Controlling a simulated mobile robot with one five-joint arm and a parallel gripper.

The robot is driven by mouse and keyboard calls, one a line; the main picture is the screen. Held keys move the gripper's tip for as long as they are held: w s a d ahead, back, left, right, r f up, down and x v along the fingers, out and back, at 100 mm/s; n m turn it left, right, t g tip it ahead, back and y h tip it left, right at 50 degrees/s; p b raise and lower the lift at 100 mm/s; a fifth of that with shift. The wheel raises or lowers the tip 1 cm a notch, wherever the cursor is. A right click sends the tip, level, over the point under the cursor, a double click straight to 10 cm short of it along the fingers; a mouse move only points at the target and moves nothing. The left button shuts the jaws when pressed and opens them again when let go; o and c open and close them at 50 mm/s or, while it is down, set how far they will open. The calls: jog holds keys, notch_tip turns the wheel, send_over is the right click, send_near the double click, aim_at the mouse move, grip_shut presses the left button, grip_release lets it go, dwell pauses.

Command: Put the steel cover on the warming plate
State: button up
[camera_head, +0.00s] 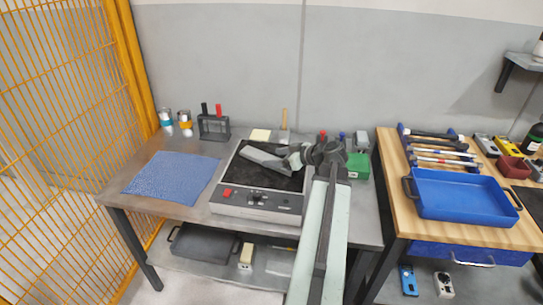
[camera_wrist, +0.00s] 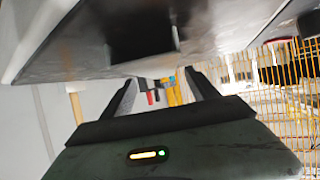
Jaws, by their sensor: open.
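The warming plate (camera_head: 258,203) stands on the grey table, with a dark top and a front panel carrying a red button and knobs. My arm reaches over it from the right. A grey slab at the arm's end lies over the dark top; I cannot tell whether it is only my gripper. In the wrist view my gripper (camera_wrist: 163,85) has its two dark fingers apart with nothing seen between them. A smooth grey surface with a dark rectangle fills the top of that view, close by. I cannot identify the steel cover for certain.
A blue mat (camera_head: 172,173) lies left of the plate. A black holder (camera_head: 214,128) and two cans stand behind. A green box (camera_head: 357,165) stands right of my arm. A dark tray (camera_head: 203,246) sits on the lower shelf. A blue tray (camera_head: 462,196) is on the wooden bench.

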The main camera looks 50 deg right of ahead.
jog(key=p+v, duration=0.3)
jog(key=v, duration=0.6)
jog(key=shift+r, duration=0.15)
jog(key=shift+s, duration=0.3)
